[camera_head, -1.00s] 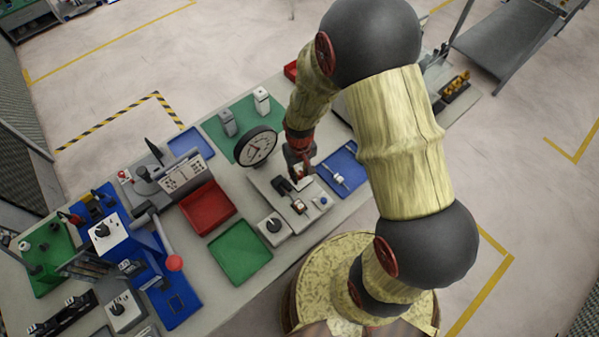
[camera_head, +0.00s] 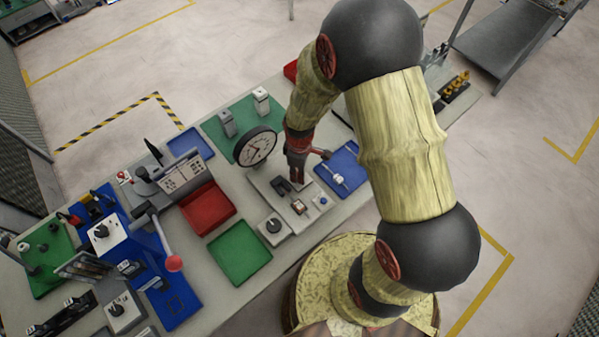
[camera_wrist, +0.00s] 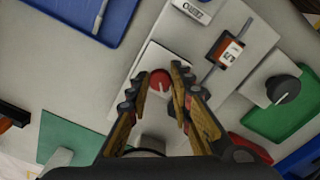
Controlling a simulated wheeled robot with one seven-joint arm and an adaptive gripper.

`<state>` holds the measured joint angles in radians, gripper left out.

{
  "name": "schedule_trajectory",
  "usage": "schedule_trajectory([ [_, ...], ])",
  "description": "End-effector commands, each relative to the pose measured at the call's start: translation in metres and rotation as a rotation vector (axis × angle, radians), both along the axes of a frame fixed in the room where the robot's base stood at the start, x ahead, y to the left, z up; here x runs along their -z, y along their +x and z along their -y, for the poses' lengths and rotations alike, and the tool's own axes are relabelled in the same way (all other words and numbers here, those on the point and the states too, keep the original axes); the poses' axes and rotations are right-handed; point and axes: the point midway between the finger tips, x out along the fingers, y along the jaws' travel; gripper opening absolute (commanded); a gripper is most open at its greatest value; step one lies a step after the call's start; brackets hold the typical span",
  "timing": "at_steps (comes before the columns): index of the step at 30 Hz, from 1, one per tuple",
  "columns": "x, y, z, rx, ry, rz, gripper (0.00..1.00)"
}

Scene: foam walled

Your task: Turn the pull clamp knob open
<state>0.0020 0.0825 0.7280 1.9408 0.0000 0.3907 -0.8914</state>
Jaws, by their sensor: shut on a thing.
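The knob is a round red cap (camera_wrist: 160,82) with a pale mark, on a light plate of the grey test fixture (camera_wrist: 228,22) in the wrist view. My gripper (camera_wrist: 159,76) has its two fingers on either side of this knob and is shut on it. In the head view my gripper (camera_head: 296,174) points down at the fixture's upper part (camera_head: 262,184), below the dial gauge (camera_head: 256,147). The knob is hidden there by my gripper.
A black knob (camera_wrist: 284,89) on a grey box and a small counter display (camera_wrist: 226,50) sit close by. A blue tray (camera_head: 343,168) lies right of the fixture. Green (camera_head: 240,252) and red (camera_head: 208,207) trays lie to its left.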

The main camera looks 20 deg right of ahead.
Motion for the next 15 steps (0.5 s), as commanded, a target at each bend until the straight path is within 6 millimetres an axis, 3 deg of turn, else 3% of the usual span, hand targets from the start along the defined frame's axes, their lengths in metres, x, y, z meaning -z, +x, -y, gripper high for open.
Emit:
schedule_trajectory([
  [15, -0.0007, 0.0012, 0.0002, -0.114, 0.0, 0.002, 0.0],
])
